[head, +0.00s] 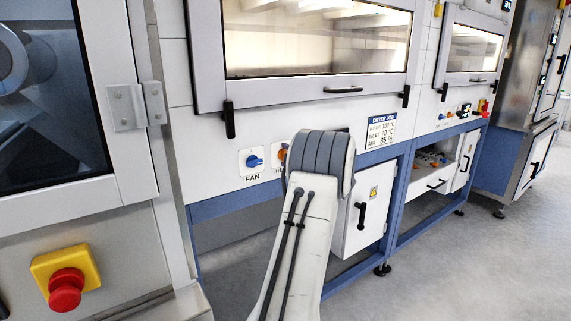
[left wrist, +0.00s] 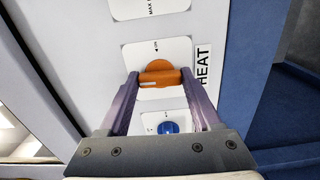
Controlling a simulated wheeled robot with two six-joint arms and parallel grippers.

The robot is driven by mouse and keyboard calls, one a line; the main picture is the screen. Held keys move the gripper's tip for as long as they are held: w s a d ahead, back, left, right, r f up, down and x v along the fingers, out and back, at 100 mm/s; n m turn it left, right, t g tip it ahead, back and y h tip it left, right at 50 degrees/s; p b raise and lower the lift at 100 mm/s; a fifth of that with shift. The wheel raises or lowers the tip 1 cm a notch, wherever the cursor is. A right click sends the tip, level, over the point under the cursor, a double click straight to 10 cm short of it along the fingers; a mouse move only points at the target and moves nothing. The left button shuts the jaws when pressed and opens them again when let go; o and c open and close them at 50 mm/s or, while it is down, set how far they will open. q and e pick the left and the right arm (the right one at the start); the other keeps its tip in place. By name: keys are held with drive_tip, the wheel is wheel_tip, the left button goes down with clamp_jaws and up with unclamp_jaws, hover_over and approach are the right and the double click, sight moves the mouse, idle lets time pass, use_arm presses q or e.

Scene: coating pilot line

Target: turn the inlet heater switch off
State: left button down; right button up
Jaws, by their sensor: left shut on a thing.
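The orange heater knob (left wrist: 158,72) sits on a white plate beside a HEAT label (left wrist: 203,67) in the left wrist view. Its raised bar lies across that picture, with a pale mark near the bar's left end. My left gripper (left wrist: 160,77) has one finger on each side of the bar and is shut on it. In the head view a sliver of the orange knob (head: 282,155) shows at the left of my arm, which hides the rest of it and the fingers. My right gripper is in neither view.
The blue FAN knob (head: 253,161) is close to the left of the heater knob. A dryer job sign (head: 381,131) is to the right. A red emergency button (head: 66,289) on a yellow box is at the lower left. Open floor (head: 450,270) is at the right.

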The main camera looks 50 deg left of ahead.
use_arm(q)
unclamp_jaws()
drive_tip(key=d+b, duration=0.1)
drive_tip(key=d, duration=0.5)
drive_tip(key=shift+s, duration=0.25)
